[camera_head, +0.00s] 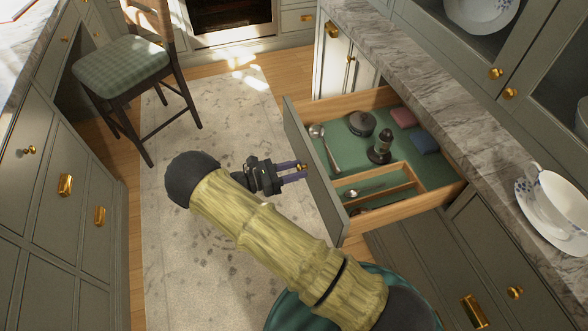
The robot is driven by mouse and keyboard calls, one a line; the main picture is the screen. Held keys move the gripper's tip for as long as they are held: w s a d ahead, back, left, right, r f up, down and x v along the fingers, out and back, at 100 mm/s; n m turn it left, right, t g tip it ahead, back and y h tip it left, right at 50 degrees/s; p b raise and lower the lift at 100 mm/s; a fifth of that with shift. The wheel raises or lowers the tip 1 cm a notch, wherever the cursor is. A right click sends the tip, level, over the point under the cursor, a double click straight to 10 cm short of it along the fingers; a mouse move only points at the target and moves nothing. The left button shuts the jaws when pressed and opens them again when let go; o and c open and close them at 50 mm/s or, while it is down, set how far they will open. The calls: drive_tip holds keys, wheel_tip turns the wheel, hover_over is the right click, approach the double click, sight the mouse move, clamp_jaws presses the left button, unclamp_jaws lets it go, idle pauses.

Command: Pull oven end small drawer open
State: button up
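A grey-green drawer (323,192) with a wooden box and green lining stands well out from the right-hand counter. Inside it are a ladle, a dark round lidded item, a dark grinder-like item, a pink and a blue block, and a wooden divider with a spoon. My gripper (303,170) is at the outside of the drawer front. Its two purple fingers lie on either side of a small brass knob (305,167) and appear to touch it. The fingertips are small in the picture and partly hide the knob.
An oven (230,14) stands at the back, with small drawers (297,18) to its right. A chair with a checked seat (120,68) stands at upper left. Cabinets (60,190) line the left. A patterned rug (190,250) covers the floor between. A cup and saucer (555,205) sit on the right counter.

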drive_tip(key=shift+o, duration=0.7)
drive_tip(key=shift+a, duration=0.1)
drive_tip(key=b+v, duration=0.2)
drive_tip(key=v, duration=1.5)
drive_tip(key=shift+s, duration=0.1)
